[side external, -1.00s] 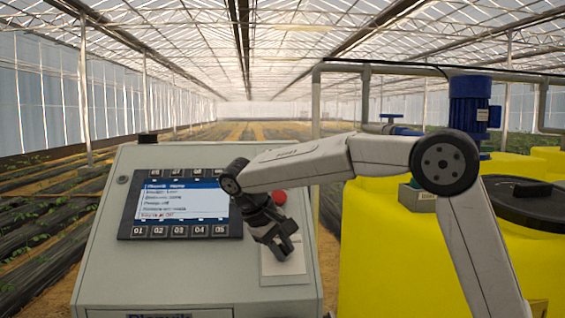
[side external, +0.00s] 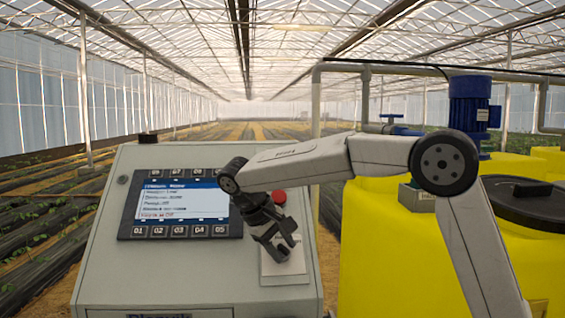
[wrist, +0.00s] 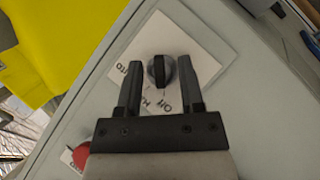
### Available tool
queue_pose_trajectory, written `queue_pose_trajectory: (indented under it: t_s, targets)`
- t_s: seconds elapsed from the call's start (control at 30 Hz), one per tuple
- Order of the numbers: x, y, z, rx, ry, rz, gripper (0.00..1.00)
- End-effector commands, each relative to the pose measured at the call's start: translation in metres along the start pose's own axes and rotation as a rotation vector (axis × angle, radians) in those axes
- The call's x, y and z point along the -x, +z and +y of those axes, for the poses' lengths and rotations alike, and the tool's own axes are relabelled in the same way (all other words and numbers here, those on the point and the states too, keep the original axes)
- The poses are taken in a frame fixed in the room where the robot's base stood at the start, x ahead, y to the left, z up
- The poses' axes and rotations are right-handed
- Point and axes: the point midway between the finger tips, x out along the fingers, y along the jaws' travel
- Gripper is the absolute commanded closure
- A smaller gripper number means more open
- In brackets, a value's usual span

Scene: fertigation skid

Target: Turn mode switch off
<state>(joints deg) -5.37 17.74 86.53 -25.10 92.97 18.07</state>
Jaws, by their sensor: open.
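The mode switch is a black rotary knob (wrist: 160,71) on a white plate (wrist: 204,47), seen in the wrist view. Its raised grip runs roughly up and down in that view; I cannot tell which end is the pointer. An OFF label shows below it, with partly hidden lettering beside and left of it. My gripper (wrist: 160,64) is open, with one finger on each side of the knob and gaps to it. In the side view my gripper (side external: 283,246) is in front of the white plate (side external: 284,268) and the knob is hidden.
A red button (side external: 278,197) sits on the panel close to my gripper; it also shows in the wrist view (wrist: 80,154). A display (side external: 185,204) with a row of keys is at the left. Yellow tanks (side external: 380,250) stand right of the cabinet.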

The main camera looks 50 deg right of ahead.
Motion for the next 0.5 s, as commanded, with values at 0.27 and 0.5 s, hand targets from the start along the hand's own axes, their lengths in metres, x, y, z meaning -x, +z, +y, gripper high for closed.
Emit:
queue_pose_trajectory:
  t_s: [0.27, 0.5]
  targets:
    - [0.022, 0.0, -0.001, 0.001, -0.001, 0.002, 0.51]
    - [0.05, 0.0, -0.001, 0.001, -0.001, 0.003, 0.51]
